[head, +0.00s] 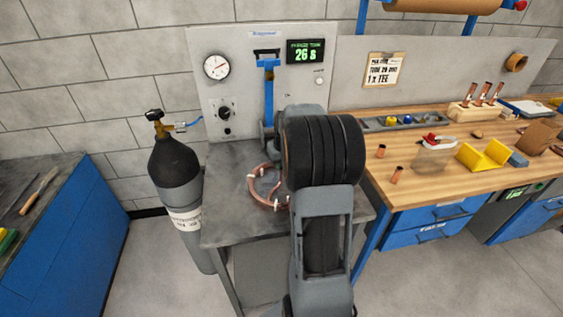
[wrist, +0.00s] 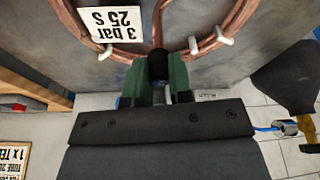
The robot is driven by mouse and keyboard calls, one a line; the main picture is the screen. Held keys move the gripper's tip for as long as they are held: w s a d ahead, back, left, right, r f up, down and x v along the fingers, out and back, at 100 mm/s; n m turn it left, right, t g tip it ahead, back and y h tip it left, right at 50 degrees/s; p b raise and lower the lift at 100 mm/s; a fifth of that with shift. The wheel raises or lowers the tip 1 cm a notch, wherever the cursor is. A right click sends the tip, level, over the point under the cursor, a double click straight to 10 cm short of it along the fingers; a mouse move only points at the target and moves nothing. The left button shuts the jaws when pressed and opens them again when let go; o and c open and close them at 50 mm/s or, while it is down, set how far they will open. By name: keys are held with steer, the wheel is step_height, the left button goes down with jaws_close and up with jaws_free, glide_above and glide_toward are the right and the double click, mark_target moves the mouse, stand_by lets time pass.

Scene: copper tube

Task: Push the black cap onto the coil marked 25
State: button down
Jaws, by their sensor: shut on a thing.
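The copper coil (wrist: 75,14) carries a white tag (wrist: 112,22) that reads "3 bar 25 S", upside down in the wrist view. In the head view the coil (head: 254,191) lies on the grey bench, partly hidden by my arm. My gripper (wrist: 161,76) has green fingers shut on the black cap (wrist: 158,64). The cap is at the coil's straight tube end (wrist: 157,28), in line with it. I cannot tell how far the tube goes into the cap. In the head view my arm hides the fingers and cap.
A grey panel with a gauge (head: 216,66), a blue lever (head: 269,88) and a display reading 26 s (head: 305,51) stands behind the coil. A dark gas cylinder (head: 176,170) stands left of the bench (head: 228,227). A wooden workbench (head: 408,210) with loose parts is on the right.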

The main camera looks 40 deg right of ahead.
steer(key=shift+f+b, duration=1.1)
steer(key=shift+f, duration=0.4)
steer(key=c, duration=0.9)
jaws_free()
steer(key=shift+c, duration=0.2)
steer(key=shift+r, duration=0.15)
steer(key=d+v, duration=0.1)
steer(key=v, duration=1.2)
steer(key=shift+a+r, duration=0.35)
steer(key=shift+a, duration=0.15)
